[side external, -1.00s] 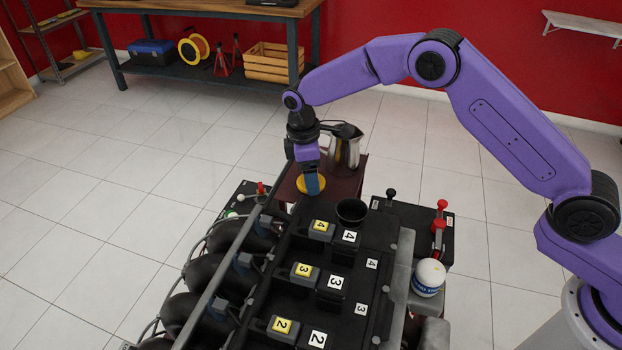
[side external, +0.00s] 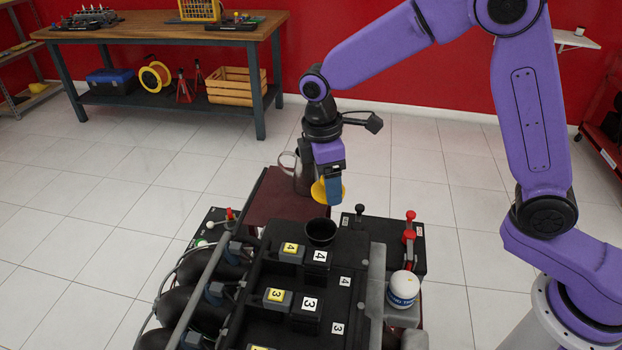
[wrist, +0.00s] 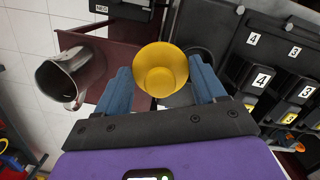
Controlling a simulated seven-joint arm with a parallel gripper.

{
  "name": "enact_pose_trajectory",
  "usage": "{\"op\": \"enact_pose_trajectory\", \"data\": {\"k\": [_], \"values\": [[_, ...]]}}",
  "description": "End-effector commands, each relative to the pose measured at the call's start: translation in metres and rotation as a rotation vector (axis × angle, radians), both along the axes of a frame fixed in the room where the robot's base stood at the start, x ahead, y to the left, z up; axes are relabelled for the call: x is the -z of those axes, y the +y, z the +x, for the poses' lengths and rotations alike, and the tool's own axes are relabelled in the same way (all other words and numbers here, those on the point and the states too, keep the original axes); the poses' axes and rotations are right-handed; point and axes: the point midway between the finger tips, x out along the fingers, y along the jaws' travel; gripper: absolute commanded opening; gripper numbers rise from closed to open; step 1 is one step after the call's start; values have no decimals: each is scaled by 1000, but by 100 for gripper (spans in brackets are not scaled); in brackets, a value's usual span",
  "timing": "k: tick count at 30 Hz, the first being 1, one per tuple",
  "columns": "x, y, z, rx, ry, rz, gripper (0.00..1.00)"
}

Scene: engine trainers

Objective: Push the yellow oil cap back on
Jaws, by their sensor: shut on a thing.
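The yellow oil cap (side external: 319,192) is held in my gripper (side external: 334,190), clear of the engine. In the wrist view the cap (wrist: 160,70) sits between the two blue fingers of my gripper (wrist: 163,88), which are closed on its sides. The black, cup-like oil filler neck (side external: 321,232) stands open on the engine's dark top cover (side external: 345,262), just below the cap in the side view. In the wrist view a dark round rim (wrist: 208,58), probably the neck, is partly hidden behind the cap and right finger.
A metal jug (side external: 303,172) stands on a dark red surface (side external: 255,200) behind the engine; it also shows in the wrist view (wrist: 75,80). Numbered coil blocks (side external: 290,252), red-handled levers (side external: 409,228) and a white canister (side external: 403,287) are close by.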

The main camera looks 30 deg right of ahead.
Motion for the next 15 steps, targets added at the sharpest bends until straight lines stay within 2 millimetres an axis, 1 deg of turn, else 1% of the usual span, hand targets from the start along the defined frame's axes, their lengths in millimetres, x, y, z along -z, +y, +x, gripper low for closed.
{"op": "enact_pose_trajectory", "data": {"k": [3,5,8,12,15], "values": [[-4,-3,-8,0,-1,1,40],[-6,-1,-11,-1,0,1,40],[-12,10,-19,-6,-1,1,40],[-22,32,-31,-9,-1,1,40],[-24,41,-36,-8,0,-1,40]]}}
